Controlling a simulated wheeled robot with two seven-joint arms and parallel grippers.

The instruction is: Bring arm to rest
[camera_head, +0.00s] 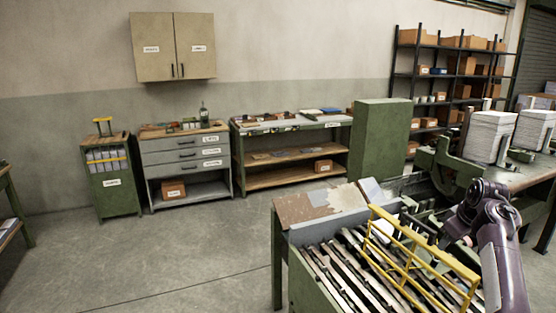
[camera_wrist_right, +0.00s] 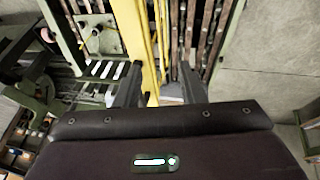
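My right arm (camera_head: 492,235) comes in from the lower right in the head view, bent over the green machine. Its gripper (camera_wrist_right: 160,75) shows in the wrist view with two dark fingers held apart. The machine's yellow guard frame (camera_head: 415,258) lies beneath it; the guard also shows in the wrist view (camera_wrist_right: 132,35), with a bar passing close to the left finger. I cannot tell whether they touch. Nothing is visibly held. My left arm and gripper are out of view.
The green machine (camera_head: 300,262) has several long slats under the guard. A table (camera_head: 520,178) with white paper stacks (camera_head: 489,136) stands close behind my right arm. Cabinets, a green workbench (camera_head: 290,125) and shelving line the back. The floor (camera_head: 180,260) at left is clear.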

